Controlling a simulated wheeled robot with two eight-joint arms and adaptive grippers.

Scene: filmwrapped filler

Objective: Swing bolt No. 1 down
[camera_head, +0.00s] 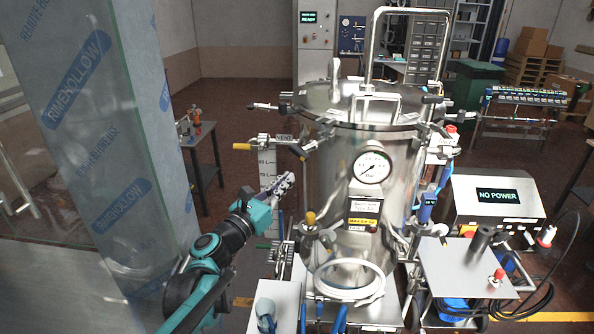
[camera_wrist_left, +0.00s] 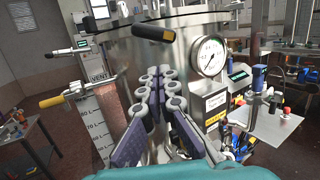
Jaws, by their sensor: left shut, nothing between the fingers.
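The steel filler vessel (camera_head: 340,175) stands in the middle of the head view, with its lid (camera_head: 345,100) on top. Swing bolts with dark handles sit around the lid rim, one sticking out at the left (camera_head: 265,106) and one at the right (camera_head: 432,99). In the left wrist view, one dark-handled bolt (camera_wrist_left: 153,33) points toward the camera and another (camera_wrist_left: 68,52) sticks out left. I cannot read which is No. 1. My left gripper (camera_head: 284,184) is shut and empty, left of the vessel and below the rim; its fingers (camera_wrist_left: 155,82) also show in the wrist view. My right gripper is not in view.
A yellow-handled vent valve (camera_head: 250,146) juts out above my left gripper. A pressure gauge (camera_head: 372,167) is on the vessel front. A film-wrapped pillar (camera_head: 115,130) stands close on the left. A "NO POWER" box (camera_head: 497,196) and a small table (camera_head: 465,270) stand right.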

